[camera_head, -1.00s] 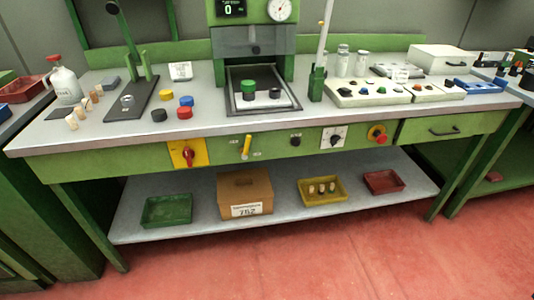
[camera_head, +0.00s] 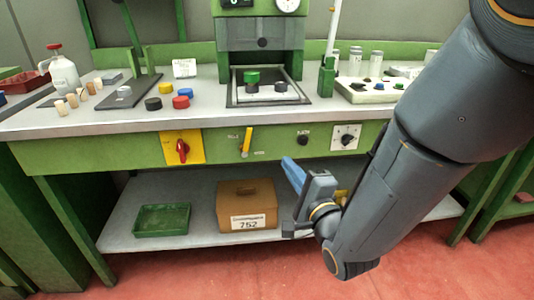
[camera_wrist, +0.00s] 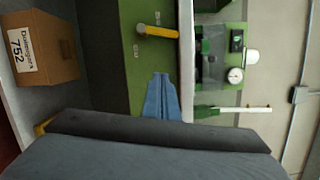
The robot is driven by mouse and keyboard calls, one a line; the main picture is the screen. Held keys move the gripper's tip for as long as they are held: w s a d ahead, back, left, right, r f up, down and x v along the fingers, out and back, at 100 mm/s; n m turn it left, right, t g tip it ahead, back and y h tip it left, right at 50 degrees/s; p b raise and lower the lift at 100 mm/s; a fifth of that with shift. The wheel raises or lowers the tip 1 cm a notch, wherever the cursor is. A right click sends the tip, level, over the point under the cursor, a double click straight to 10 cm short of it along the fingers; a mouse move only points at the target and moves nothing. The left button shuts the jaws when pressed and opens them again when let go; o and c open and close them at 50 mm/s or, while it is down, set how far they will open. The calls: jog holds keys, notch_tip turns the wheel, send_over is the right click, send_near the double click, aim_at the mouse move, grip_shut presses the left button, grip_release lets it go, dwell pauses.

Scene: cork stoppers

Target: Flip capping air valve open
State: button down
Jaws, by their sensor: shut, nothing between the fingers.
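The valve appears to be the yellow lever (camera_head: 247,139) on the bench's green front panel, between two small labels too small to read. In the head view it stands nearly upright, leaning slightly right. In the wrist view the yellow lever (camera_wrist: 158,31) lies sideways near the top, in full sight. My gripper (camera_head: 288,163) is shut and empty, in front of the panel, lower and to the right of the lever. Its blue fingers (camera_wrist: 160,77) point toward the panel in the wrist view, apart from the lever.
A red rotary switch on a yellow plate (camera_head: 168,148) is left of the lever. A black knob (camera_head: 303,140) and a white dial plate (camera_head: 336,140) are to its right. A cardboard box (camera_head: 232,193) and green tray (camera_head: 140,220) stand on the lower shelf.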

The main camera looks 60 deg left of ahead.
aim_at(247, 142)
jog(key=shift+s+a+r, duration=0.25)
jog(key=shift+s+a, duration=0.15)
jog(key=shift+a, duration=1.5)
jog(key=shift+s+a+r, duration=0.25)
jog(key=shift+s+a, duration=0.1)
jog(key=shift+a, duration=1.6)
jog(key=shift+s+a+r, duration=0.25)
jog(key=shift+s+a, duration=0.15)
jog(key=shift+a, duration=1.5)
jog(key=shift+s, duration=0.1)
